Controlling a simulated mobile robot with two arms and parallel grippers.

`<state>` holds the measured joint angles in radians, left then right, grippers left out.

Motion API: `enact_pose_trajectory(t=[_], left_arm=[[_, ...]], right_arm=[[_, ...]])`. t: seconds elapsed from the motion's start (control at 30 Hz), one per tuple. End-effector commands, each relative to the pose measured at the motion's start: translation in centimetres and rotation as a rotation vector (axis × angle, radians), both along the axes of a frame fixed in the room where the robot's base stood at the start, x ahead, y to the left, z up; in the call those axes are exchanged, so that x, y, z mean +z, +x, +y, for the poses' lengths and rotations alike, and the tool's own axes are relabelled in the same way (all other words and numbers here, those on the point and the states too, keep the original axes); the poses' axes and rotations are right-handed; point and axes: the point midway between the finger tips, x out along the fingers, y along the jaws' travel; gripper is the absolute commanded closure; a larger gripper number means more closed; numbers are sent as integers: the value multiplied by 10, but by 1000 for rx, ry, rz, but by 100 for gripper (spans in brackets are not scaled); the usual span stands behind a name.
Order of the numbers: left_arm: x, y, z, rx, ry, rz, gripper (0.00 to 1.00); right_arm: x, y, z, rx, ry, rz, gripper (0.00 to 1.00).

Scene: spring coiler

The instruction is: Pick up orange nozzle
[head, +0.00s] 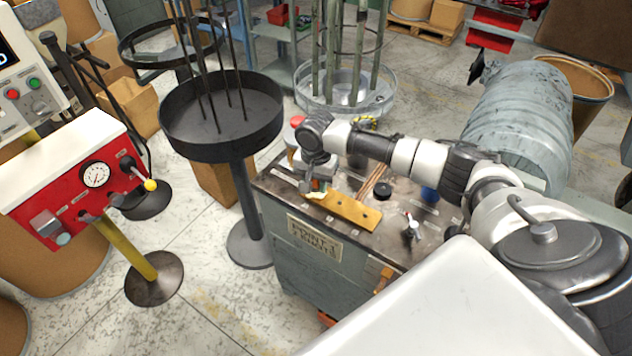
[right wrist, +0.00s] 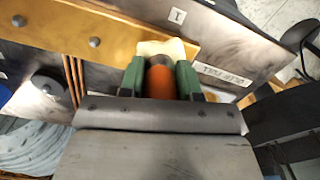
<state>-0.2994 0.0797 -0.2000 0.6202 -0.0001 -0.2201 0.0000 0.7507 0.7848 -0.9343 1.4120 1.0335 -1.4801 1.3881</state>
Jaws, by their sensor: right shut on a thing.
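My right gripper (head: 317,190) is over the left end of the metal bench top, pointing down at the ochre bar. In the right wrist view its two green fingers (right wrist: 160,75) are closed on the sides of the orange nozzle (right wrist: 159,84). The nozzle has a grey part at its far end, next to a cream-coloured block (right wrist: 168,48). In the head view the gripper mostly hides the nozzle. I cannot tell whether the nozzle is lifted clear of the bench. My left gripper is not in view.
The ochre bar (head: 353,212) with bolts lies along the front of the bench top (head: 398,237). Copper-coloured rods (head: 372,182), a black round part (head: 382,189) and a small valve-like piece (head: 411,228) are close by. A black round stand (head: 222,125) is left of the bench.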

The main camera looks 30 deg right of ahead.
Motion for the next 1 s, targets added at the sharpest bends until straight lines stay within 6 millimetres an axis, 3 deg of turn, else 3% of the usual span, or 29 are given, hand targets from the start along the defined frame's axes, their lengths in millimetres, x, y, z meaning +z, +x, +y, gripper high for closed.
enact_pose_trajectory(t=[0.27, 0.7, 1.0], left_arm=[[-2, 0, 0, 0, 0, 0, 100], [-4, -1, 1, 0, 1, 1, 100], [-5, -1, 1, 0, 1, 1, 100]], right_arm=[[37, 2, 0, 1, 3, -7, 100], [93, -86, -32, 0, -3, -1, 100], [108, -109, -38, 0, 0, -1, 100]])
